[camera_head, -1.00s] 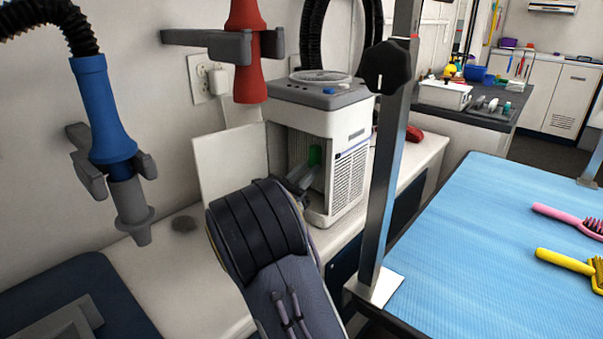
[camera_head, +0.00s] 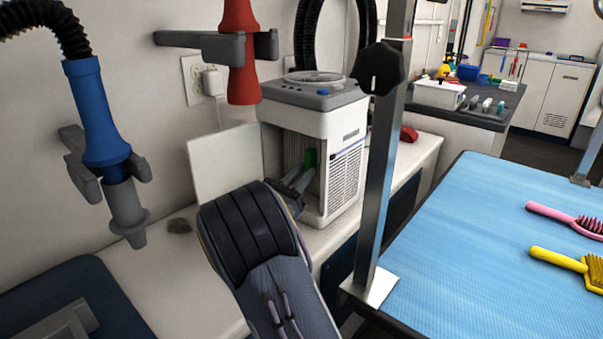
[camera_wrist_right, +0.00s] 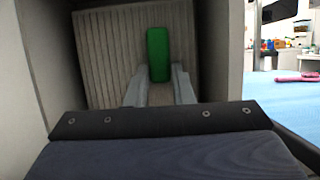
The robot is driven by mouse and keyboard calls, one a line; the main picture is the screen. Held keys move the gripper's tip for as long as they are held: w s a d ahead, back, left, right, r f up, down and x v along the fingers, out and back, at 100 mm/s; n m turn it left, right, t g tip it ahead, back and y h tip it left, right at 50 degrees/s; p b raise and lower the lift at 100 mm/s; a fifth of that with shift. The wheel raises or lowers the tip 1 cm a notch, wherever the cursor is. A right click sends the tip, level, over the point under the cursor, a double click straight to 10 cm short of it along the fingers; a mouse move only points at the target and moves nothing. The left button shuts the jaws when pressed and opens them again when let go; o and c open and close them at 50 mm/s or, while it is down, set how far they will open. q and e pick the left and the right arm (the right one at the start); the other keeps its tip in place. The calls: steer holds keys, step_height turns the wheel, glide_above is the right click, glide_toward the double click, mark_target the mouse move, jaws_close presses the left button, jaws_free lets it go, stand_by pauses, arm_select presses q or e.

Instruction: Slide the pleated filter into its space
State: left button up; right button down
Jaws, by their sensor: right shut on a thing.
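The pleated filter (camera_wrist_right: 109,55) is a grey-beige ribbed panel with a green tab (camera_wrist_right: 158,54). In the head view the green tab (camera_head: 310,159) shows inside the open side of the white air unit (camera_head: 318,119). My right gripper (camera_head: 302,178) reaches into this opening, and in the right wrist view its fingers (camera_wrist_right: 160,82) are shut on the green tab. The filter stands upright between the walls of the opening. How deep it sits is hard to tell. My left gripper is not in view.
A pale panel (camera_head: 222,162) stands open at the unit's left. A metal post (camera_head: 383,190) rises to the right, beside the blue grooming table (camera_head: 480,220) with a pink brush (camera_head: 565,217) and a yellow brush (camera_head: 562,261). Blue and red nozzles hang on the wall.

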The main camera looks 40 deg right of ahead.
steer(key=shift+f, duration=0.1)
steer(key=c, duration=1.2)
jaws_free()
steer(key=shift+o, duration=0.2)
